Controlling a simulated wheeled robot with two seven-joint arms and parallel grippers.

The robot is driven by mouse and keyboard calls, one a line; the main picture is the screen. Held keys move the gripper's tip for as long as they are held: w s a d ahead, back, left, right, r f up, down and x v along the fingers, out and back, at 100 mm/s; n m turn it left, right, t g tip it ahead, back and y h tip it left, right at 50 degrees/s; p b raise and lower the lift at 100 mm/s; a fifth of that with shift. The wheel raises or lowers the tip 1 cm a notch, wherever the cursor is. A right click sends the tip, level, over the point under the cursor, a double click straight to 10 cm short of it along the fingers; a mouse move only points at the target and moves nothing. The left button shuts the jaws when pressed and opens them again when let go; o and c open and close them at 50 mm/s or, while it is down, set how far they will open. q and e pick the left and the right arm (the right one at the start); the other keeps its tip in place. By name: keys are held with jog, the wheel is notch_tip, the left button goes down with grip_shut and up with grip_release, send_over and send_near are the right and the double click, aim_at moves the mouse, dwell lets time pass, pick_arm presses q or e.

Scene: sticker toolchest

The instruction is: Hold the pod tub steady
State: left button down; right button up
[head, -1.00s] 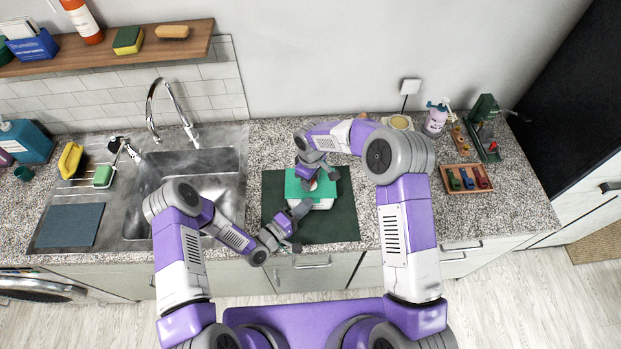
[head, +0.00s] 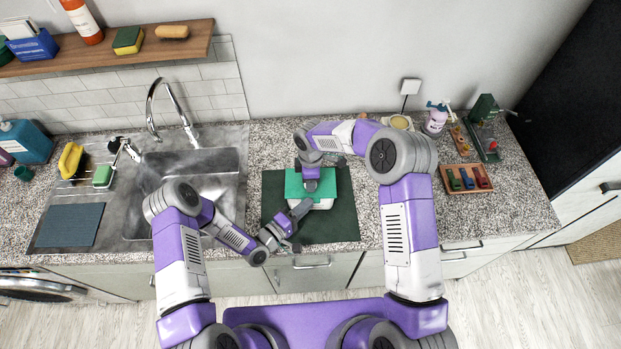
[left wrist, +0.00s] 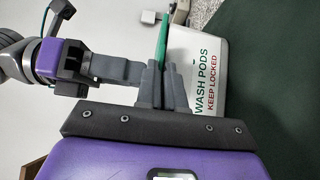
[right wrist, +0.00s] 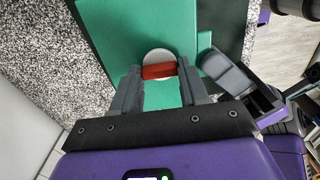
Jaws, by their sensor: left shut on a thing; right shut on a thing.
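The pod tub (head: 322,206) is a white box with a green lid (head: 337,181), standing on a dark green mat (head: 335,231). Its front label, "WASH PODS KEEP LOCKED", shows in the left wrist view (left wrist: 208,85). My left gripper (head: 301,209) is shut on the tub at its front left, by the lid edge; its fingers (left wrist: 162,85) hide the exact contact. My right gripper (head: 311,186) is above the lid. In the right wrist view its fingers (right wrist: 160,80) are shut on a red bar (right wrist: 159,71) across a white round disc on the lid.
The sink (head: 190,175) lies left of the mat. A wooden tray with small coloured blocks (head: 467,179), a purple-white bottle (head: 436,119) and a green device (head: 485,128) stand at right. Bare counter lies between the mat and the tray.

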dwell(0.4)
jog(key=o, duration=1.1)
jog(key=shift+c, duration=0.2)
jog(key=shift+r, duration=0.1)
notch_tip(320, 180, up, 12)
pick_arm(q)
jog(key=c, duration=1.2)
grip_release()
jog(key=shift+a, duration=0.1)
